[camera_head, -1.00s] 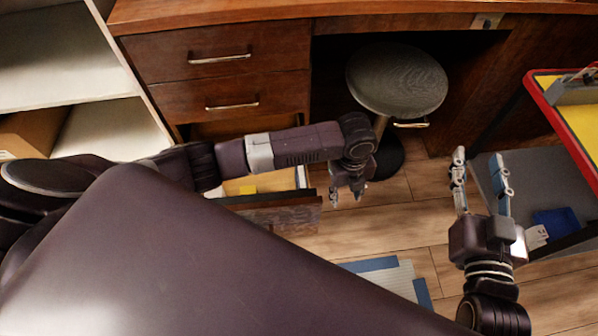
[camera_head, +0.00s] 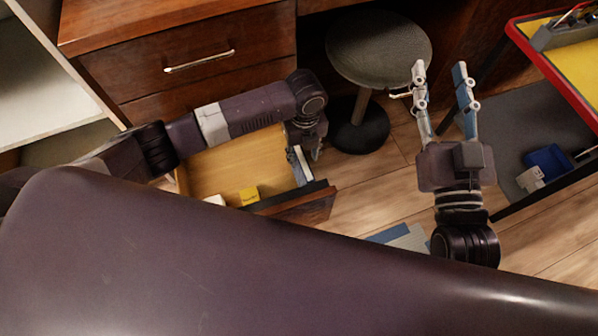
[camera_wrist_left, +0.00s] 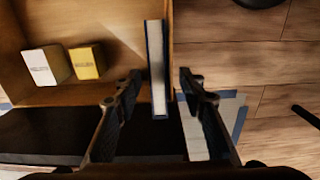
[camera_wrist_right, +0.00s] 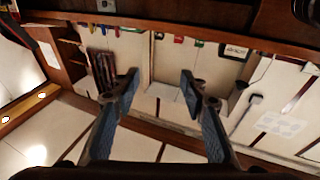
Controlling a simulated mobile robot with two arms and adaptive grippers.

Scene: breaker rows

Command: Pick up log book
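The log book appears to be the thin blue-covered book with white page edges (camera_wrist_left: 157,68), standing on edge at the right side of the open drawer (camera_wrist_left: 30,20). In the head view, part of this book (camera_head: 300,166) shows beside my left gripper (camera_head: 308,155); the rest is hidden. In the left wrist view, my left gripper (camera_wrist_left: 160,78) is open, with a finger on each side of the book and visible gaps. I cannot tell how far down the fingers reach. My right gripper (camera_head: 440,78) is open and empty, raised near the stool; its fingers also show in the right wrist view (camera_wrist_right: 160,80).
A yellow box (camera_wrist_left: 86,62) and a white box (camera_wrist_left: 46,66) stand in the drawer. A round stool (camera_head: 378,48) stands by the desk (camera_head: 200,50). A red-rimmed cart (camera_head: 548,72) is at right. Wooden floor (camera_head: 350,190) lies between.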

